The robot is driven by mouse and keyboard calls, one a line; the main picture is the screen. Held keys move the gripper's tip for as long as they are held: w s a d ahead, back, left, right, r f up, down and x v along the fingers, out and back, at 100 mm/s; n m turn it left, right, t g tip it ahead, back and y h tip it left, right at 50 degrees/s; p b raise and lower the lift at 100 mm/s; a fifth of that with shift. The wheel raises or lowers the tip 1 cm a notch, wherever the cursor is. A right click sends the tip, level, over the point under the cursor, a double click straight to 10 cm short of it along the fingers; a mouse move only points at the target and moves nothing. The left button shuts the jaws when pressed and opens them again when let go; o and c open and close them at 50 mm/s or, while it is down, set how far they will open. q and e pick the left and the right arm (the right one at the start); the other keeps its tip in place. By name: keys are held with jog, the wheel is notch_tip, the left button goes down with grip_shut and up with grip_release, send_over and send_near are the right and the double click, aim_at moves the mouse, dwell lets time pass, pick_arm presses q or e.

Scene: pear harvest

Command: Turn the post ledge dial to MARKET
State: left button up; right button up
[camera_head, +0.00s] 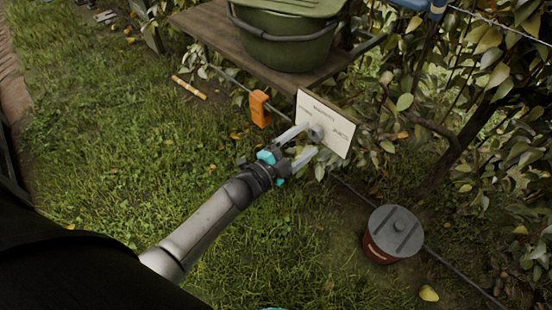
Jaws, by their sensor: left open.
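A pale dial plate (338,139) with small dark lettering hangs under the front edge of the wooden ledge (215,32). The lettering is too small to read. A small grey dial knob (316,131) is at the plate's middle left. My left gripper (309,139) is open, with its two pale fingers pointing at the plate, one above the other at the knob. I cannot tell whether the fingers touch the knob. Which way the dial points is too small to tell.
A green lidded tub (285,35) stands on the ledge. An orange block-like item (260,109) is left of the plate. A red bucket with a grey lid (393,235) stands on the grass at lower right. Leafy branches crowd the right side. Open grass lies left.

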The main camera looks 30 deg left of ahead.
pick_arm(q)
jog(key=p+v, duration=0.3)
jog(key=v, duration=1)
jog(key=shift+s, duration=0.25)
pick_arm(e)
jog(key=s+d+f, duration=0.1)
jog(key=s+f, duration=0.2)
jog(key=f, duration=0.3)
jog(key=shift+d, duration=0.4)
